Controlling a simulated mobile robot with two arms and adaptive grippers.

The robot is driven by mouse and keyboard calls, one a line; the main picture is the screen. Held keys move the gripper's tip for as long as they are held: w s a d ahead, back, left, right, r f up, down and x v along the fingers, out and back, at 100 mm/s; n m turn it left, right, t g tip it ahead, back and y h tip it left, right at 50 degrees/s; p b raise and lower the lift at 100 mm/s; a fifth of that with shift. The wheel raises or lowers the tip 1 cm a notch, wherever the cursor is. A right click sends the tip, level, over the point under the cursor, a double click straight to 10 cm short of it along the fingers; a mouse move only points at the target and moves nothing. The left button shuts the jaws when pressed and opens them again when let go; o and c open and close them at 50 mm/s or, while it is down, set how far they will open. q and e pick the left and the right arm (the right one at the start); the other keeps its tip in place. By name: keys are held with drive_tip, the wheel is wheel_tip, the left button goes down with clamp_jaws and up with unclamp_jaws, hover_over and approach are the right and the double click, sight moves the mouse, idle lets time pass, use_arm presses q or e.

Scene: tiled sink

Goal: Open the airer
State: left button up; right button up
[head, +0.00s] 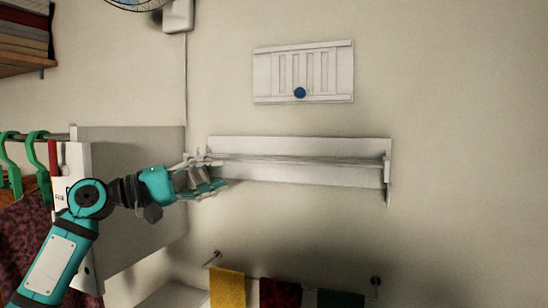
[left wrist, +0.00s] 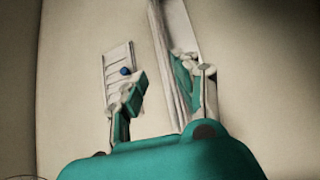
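The white airer (head: 300,175) is mounted on the wall as a long, narrow rack with a thin rail along it and an end bracket at the right. It looks folded against the wall. My left gripper (head: 205,178) is at the airer's left end, with its fingers apart. In the left wrist view my left gripper (left wrist: 158,85) is open, and the airer's long white edge (left wrist: 163,50) runs down behind and beside the right-hand finger. I cannot tell whether a finger touches it. My right gripper is not in view.
A white slatted panel (head: 332,75) with a blue knob (head: 300,92) is on the wall above. Below hang a yellow cloth (head: 227,288) and other cloths on a rail. A grey cabinet (head: 145,200) and green hangers (head: 36,150) are at left. The wall to the right is clear.

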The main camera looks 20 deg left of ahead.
sight(271, 162)
use_arm(q)
drive_tip(key=p+x, duration=0.4)
drive_tip(key=x, duration=0.9)
drive_tip(key=shift+p, duration=0.35)
drive_tip(key=shift+w+d, duration=0.25)
drive_tip(key=shift+w, duration=0.1)
drive_tip(key=shift+c, duration=0.2)
clamp_jaws()
